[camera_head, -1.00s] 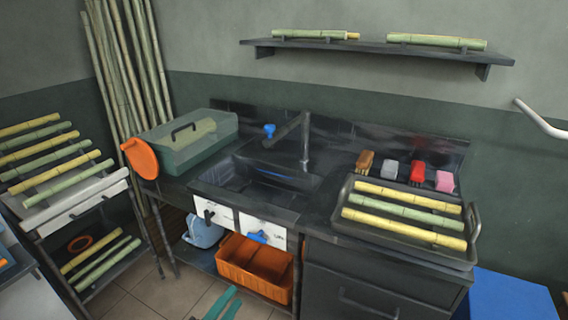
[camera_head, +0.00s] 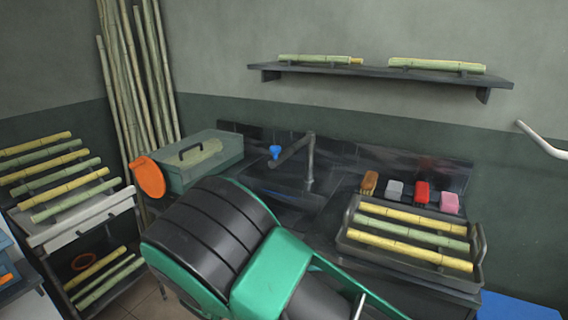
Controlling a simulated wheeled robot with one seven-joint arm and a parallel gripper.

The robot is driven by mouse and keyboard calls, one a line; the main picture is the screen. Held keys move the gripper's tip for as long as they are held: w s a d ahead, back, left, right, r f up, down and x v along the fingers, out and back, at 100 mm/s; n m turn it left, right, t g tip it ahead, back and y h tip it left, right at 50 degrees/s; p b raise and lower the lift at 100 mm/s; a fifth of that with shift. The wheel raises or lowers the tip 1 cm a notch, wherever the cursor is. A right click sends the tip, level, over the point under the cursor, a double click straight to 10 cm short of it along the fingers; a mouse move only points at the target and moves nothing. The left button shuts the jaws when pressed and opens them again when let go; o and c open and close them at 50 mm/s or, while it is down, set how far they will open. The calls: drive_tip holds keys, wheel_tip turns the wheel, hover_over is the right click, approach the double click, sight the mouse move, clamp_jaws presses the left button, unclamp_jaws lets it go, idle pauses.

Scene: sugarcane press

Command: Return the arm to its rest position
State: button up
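My arm, with black ribbed links and green covers, fills the lower middle of the head view. It stands in front of the sink and the counter's front. No gripper fingertips can be made out, so I cannot see whether it holds anything. The arm hides most of the sink basin, the drawers below it and the lower shelf.
A tray (camera_head: 408,262) with several cane pieces sits on the counter at right, near several small blocks and brushes. A grey-green box (camera_head: 200,165) stands at left beside an orange disc (camera_head: 149,177). A cane rack (camera_head: 80,218) stands far left. A wall shelf (camera_head: 385,74) is above.

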drive_tip(key=s+d+r+m+g+y, duration=0.2)
drive_tip(key=s+d+r+m, duration=0.15)
drive_tip(key=d, duration=0.55)
drive_tip(key=s+d+r+m+g+y, duration=0.2)
drive_tip(key=d+r+g, duration=0.15)
drive_tip(key=d, duration=0.55)
drive_tip(key=s+d+r+m+g+y, duration=0.25)
drive_tip(key=d+r, duration=0.25)
drive_tip(key=d, duration=0.3)
drive_tip(key=s+d+r+m+t+y, duration=0.1)
drive_tip(key=s+d+r+m+y, duration=0.1)
drive_tip(key=s, duration=0.9)
drive_tip(key=s+d+r+m+t+y, duration=0.1)
drive_tip(key=s+d+r+m+y, duration=0.2)
drive_tip(key=s, duration=0.8)
drive_tip(key=shift+d+r+m, duration=0.3)
drive_tip(key=shift+d+r, duration=0.25)
drive_tip(key=shift+d, duration=0.45)
drive_tip(key=shift+w+f, duration=0.25)
drive_tip(key=shift+w, duration=0.4)
